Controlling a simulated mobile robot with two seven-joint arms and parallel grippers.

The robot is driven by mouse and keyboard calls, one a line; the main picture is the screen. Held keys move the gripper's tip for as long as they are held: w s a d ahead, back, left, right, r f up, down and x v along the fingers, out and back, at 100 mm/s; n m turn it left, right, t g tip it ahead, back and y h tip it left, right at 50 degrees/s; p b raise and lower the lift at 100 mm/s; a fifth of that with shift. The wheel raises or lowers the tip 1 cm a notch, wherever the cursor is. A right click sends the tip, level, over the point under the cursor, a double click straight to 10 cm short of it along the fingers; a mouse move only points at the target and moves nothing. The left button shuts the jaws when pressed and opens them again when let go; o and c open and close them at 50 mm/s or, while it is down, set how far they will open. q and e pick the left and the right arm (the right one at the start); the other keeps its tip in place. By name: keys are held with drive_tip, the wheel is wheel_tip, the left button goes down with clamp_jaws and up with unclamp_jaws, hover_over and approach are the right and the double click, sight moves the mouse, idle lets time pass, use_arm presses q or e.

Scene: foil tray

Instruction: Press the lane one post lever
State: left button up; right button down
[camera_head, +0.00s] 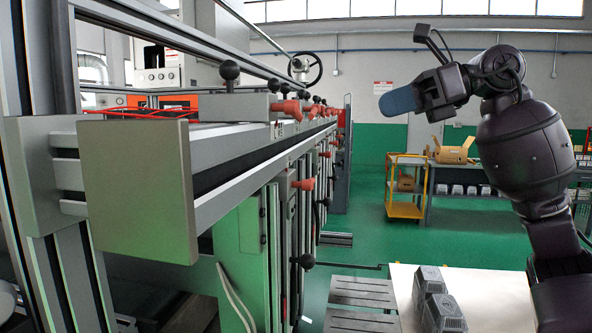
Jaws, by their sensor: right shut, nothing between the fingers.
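Several red-orange levers line the side of the long grey machine. One red lever (303,184) sticks out from an upright post below the rail, and another red lever (287,108) sits on top of the rail. I cannot tell which one belongs to lane one. A lever with a black ball knob (229,70) stands on the rail nearer to me. My right gripper (398,101) is raised at the upper right, shut and empty, with blue finger pads pointing left. It is apart from the machine and the levers. My left gripper is not in view.
A square grey end plate (140,190) of the machine is close at the left. A yellow cart (404,210) is farther back. Open green floor lies between the machine and the cart.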

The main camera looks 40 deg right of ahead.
sight(314, 180)
drive_tip(key=f, duration=0.1)
drive_tip(key=d+f+g+h, duration=0.1)
drive_tip(key=f+h, duration=0.1)
drive_tip(key=f, duration=0.1)
drive_tip(key=shift+d+g, duration=0.3)
drive_tip(key=shift+g, duration=0.1)
drive_tip(key=shift+s, duration=0.1)
drive_tip(key=p+x, duration=0.1)
drive_tip(key=x, duration=1.3)
drive_tip(key=shift+p, duration=0.4)
